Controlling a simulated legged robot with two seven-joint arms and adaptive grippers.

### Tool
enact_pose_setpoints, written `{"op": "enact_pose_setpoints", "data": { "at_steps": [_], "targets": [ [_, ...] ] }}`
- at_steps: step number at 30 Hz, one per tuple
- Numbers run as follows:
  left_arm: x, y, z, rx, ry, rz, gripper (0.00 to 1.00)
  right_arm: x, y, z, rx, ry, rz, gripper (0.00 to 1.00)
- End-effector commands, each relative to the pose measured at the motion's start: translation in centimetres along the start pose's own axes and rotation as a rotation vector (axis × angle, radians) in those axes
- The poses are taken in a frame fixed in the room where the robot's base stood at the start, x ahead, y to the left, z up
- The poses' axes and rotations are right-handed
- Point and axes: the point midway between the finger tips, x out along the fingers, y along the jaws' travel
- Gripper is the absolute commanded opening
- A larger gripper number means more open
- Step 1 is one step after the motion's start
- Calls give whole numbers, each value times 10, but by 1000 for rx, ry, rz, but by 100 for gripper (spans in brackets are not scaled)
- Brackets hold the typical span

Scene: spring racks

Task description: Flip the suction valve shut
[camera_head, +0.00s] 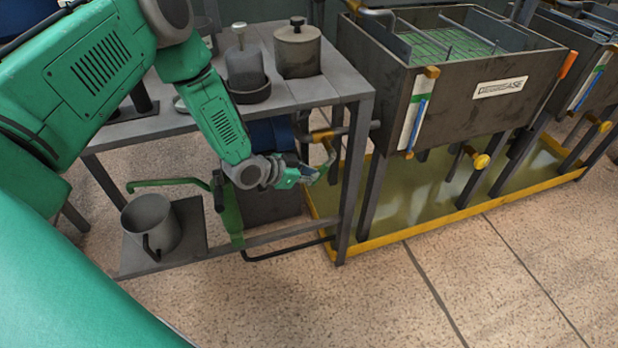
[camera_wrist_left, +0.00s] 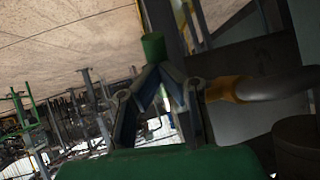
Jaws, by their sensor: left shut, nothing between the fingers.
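An orange-collared pipe (camera_head: 322,134) with a green lever (camera_head: 329,158) hanging below it is at the right end of the metal table; I take this to be the suction valve. My left gripper (camera_head: 312,174) is beside the lever, below the pipe. In the left wrist view, the gripper's fingers (camera_wrist_left: 160,78) meet and are shut with nothing held. The green lever end (camera_wrist_left: 153,47) is just beyond their tips; I cannot tell if they touch. The orange collar (camera_wrist_left: 225,90) and grey pipe are right of the fingers. My right gripper is not in view.
The metal table (camera_head: 310,92) carries lidded pots, and its leg (camera_head: 352,185) stands close right of my gripper. A grey jug (camera_head: 150,222) is on the lower shelf. The dark degrease tank (camera_head: 465,90) stands right over a yellow-rimmed tray (camera_head: 455,215). The front floor is clear.

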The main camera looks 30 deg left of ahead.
Motion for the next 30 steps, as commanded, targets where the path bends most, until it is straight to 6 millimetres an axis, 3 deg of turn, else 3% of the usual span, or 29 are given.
{"op": "enact_pose_setpoints", "data": {
  "at_steps": [3, 12, 19, 30],
  "targets": [
    [10, 2, 10, -23, 107, -1, 0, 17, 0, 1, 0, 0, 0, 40],
    [28, 6, 8, -18, 107, 0, 0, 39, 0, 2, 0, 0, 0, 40],
    [38, 7, 9, -49, 244, 0, 0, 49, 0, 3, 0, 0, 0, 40],
    [45, 9, 5, -46, 239, 0, 0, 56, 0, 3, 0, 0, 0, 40]
  ]
}}
